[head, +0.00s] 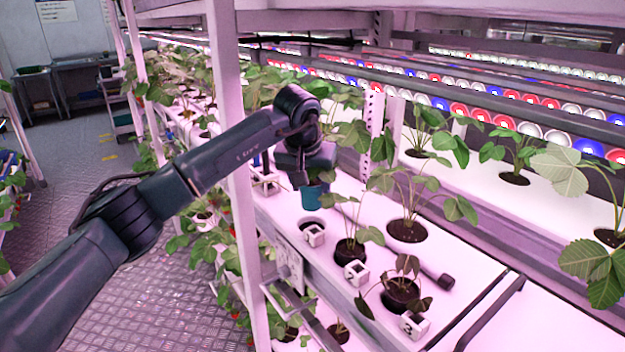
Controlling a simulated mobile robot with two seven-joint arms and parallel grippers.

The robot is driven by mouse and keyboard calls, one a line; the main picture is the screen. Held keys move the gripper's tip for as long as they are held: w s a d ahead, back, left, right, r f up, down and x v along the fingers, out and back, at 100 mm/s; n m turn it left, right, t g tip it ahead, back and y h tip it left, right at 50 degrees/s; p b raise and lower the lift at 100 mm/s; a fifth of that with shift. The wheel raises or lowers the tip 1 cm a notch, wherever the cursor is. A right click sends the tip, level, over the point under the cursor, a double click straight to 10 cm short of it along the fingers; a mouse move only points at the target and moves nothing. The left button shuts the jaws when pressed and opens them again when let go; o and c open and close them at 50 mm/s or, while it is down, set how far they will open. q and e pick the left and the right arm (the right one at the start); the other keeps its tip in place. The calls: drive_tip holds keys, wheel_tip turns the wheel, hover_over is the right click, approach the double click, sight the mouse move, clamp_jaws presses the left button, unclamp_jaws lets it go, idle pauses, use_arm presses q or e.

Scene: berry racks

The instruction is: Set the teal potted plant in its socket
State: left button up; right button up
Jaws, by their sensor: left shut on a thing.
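The teal pot (314,197) hangs under my left gripper (306,172), which points down over the white rack shelf and is shut on the potted plant. Green leaves show around the gripper; the gripper hides much of the pot's top. An open round socket (311,223) shows in the shelf just below the pot, partly covered by it in this view. The pot looks upright; I cannot tell exactly how far above the shelf it is. My right gripper is not in view.
Dark-potted plants (351,251) stand in neighbouring sockets, with a drooping one (400,295) nearer. White marker cubes (357,273) line the shelf's front edge. A rack post (238,190) rises close beside my left arm. A dark-ended rod (440,279) lies on the shelf. An aisle is left.

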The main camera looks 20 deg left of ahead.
sight(310, 210)
use_arm(q)
drive_tip(key=shift+f+b, duration=0.35)
drive_tip(key=shift+f, duration=0.3)
wheel_tip(310, 210, down, 2)
drive_tip(key=shift+f+b, duration=0.1)
drive_tip(key=shift+b, duration=0.75)
drive_tip(key=shift+f, duration=0.25)
drive_tip(key=shift+f+b, duration=0.5)
drive_tip(key=shift+f, duration=0.75)
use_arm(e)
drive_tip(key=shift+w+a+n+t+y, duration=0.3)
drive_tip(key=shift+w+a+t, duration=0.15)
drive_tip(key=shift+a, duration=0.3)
use_arm(q)
drive_tip(key=shift+f, duration=0.5)
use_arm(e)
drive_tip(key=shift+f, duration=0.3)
use_arm(q)
drive_tip(key=o, duration=1.1)
